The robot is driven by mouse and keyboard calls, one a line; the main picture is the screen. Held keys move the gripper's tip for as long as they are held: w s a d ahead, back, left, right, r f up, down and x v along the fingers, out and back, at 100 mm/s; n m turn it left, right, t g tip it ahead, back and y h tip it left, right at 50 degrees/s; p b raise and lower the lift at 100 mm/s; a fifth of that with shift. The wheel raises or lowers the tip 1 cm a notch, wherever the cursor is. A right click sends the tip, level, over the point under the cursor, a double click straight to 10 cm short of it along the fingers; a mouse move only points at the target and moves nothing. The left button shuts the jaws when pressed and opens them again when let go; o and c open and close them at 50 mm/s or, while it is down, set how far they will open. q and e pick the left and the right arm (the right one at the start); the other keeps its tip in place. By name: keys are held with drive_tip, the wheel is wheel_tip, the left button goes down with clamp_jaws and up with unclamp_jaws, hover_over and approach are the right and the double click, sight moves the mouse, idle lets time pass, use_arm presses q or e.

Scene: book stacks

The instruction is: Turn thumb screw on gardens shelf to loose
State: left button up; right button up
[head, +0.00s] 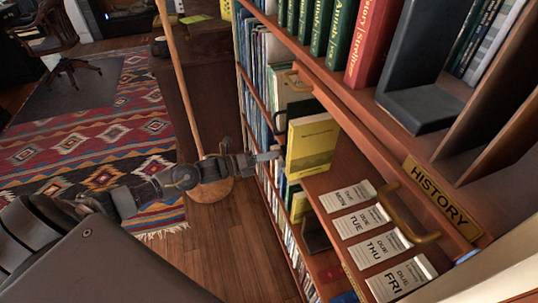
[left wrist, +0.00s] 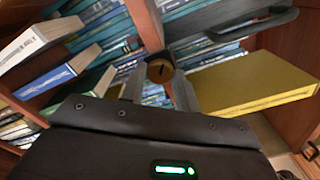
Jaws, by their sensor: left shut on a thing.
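A round brass thumb screw with a dark slot (left wrist: 160,71) shows in the left wrist view, between the two fingers of my left gripper (left wrist: 158,80). The fingers are shut on the sides of its head. In the head view my left gripper (head: 272,156) reaches in from the left to the edge of the bookcase (head: 253,92), just left of a yellow book (head: 312,146). The thumb screw itself is hidden there. I cannot read any gardens label. My right gripper is in neither view.
The yellow book also lies close right of the fingers in the left wrist view (left wrist: 252,93). A HISTORY sign (head: 440,198), brass handle (head: 408,218) and due-date cards (head: 368,221) are on the right. A wooden pole (head: 180,75) stands behind my left arm.

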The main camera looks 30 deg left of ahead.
use_arm(q)
drive_tip(key=shift+n+p, duration=2.35)
drive_tip(key=shift+n, duration=4.15)
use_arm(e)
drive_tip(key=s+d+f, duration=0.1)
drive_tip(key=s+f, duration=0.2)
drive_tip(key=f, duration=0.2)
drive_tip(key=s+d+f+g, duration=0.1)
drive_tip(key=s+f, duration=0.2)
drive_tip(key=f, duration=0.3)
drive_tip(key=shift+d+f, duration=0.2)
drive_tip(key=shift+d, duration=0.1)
use_arm(q)
drive_tip(key=o, duration=0.9)
drive_tip(key=shift+o, duration=0.2)
